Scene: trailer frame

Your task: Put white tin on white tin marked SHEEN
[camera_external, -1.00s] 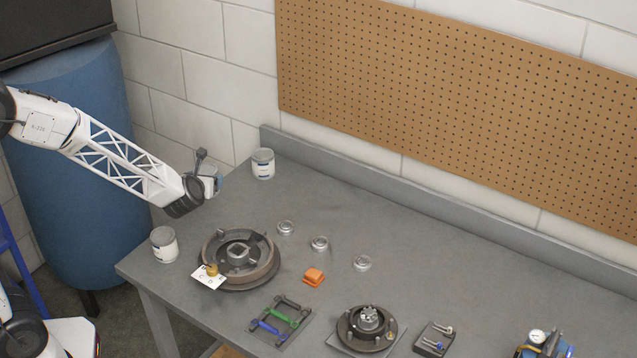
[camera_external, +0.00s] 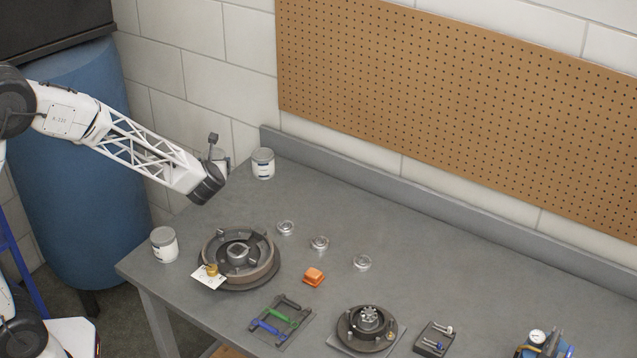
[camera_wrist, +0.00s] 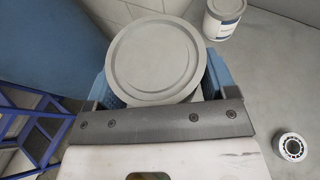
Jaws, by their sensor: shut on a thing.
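My gripper (camera_wrist: 163,88) is shut on a white tin (camera_wrist: 153,58), whose round pale lid fills the space between the blue fingers in the wrist view. In the external view my gripper (camera_external: 221,166) is above the back left of the bench, and the held tin is mostly hidden behind my wrist. A second white tin (camera_external: 263,164) stands upright at the back, just right of my gripper. It appears at the upper right of the wrist view (camera_wrist: 224,14). A third white tin (camera_external: 164,245) stands upright near the left edge. The label words are too small to read.
A large round hub part (camera_external: 240,257) with a white card (camera_external: 208,277) lies below my wrist. Several small metal parts, an orange block (camera_external: 313,277) and a wrench tray (camera_external: 280,322) lie to the right. The back ledge (camera_external: 400,202) and wall bound the grey bench (camera_external: 450,265).

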